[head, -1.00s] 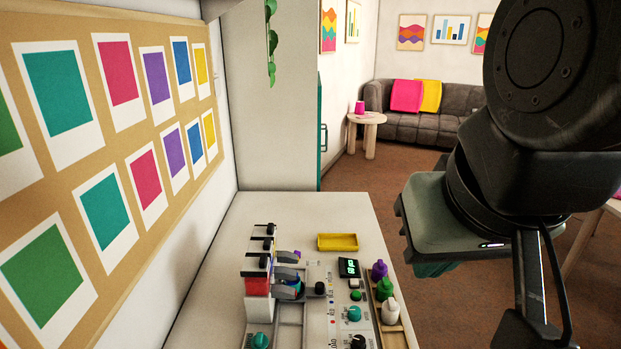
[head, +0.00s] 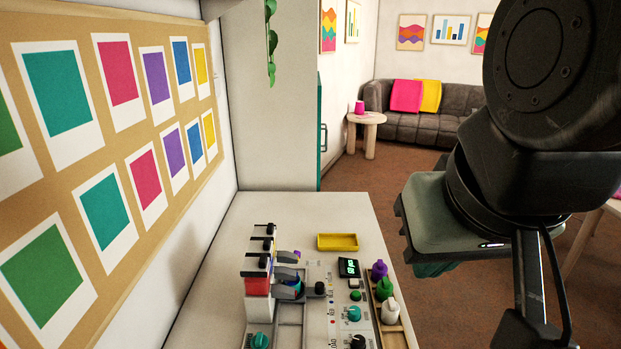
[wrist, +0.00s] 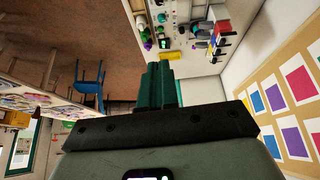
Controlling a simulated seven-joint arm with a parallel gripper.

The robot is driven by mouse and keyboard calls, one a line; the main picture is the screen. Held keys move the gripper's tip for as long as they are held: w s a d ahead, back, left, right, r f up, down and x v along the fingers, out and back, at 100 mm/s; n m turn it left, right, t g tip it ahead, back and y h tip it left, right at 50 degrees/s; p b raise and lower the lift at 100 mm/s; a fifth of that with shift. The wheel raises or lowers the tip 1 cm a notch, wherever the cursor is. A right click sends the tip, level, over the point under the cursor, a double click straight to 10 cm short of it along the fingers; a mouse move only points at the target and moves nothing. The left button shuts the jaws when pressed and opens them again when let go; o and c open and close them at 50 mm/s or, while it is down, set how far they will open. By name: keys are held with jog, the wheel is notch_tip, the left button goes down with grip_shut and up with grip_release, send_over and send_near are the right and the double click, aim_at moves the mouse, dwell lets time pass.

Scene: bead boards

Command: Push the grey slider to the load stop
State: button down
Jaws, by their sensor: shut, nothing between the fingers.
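The bead machine (head: 291,322) stands on the white counter, with a column of hoppers at its left. A grey part with a black knob (head: 319,288) sits beside the hoppers and looks like the grey slider (head: 288,292). I cannot make out the load stop. My gripper (head: 436,269) hangs in the air to the right of the counter, clear of the machine. Its teal fingers are mostly hidden under the gripper body in the head view. In the wrist view the fingers (wrist: 162,82) are together and empty, with the machine beyond them at the top.
Purple, green and white bottles (head: 389,311) stand in a wooden rack on the machine's right. A yellow tray (head: 338,242) lies behind the machine, and a small green display (head: 349,267) is lit. Teal and black knobs (head: 354,314) stick up from the panel. The far counter (head: 300,212) is clear.

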jog(key=c, duration=1.7)
grip_release()
jog(key=shift+o, duration=1.3)
jog(key=shift+w, duration=0.35)
jog(key=o, duration=0.6)
jog(key=w+m, duration=0.1)
jog(key=w, duration=0.2)
jog(key=w+a+g, duration=0.1)
jog(key=w, duration=0.3)
jog(key=w+a+m, duration=0.1)
jog(key=w, duration=0.3)
jog(key=shift+f+m+g, duration=0.15)
jog(key=shift+m+g, duration=0.15)
jog(key=shift+c, duration=0.2)
jog(key=m+g, duration=0.4)
jog(key=m, duration=0.3)
send_over(320, 285)
notch_tip(320, 285, down, 29)
notch_tip(320, 285, down, 11)
jog(key=shift+r, duration=0.1)
grip_shut()
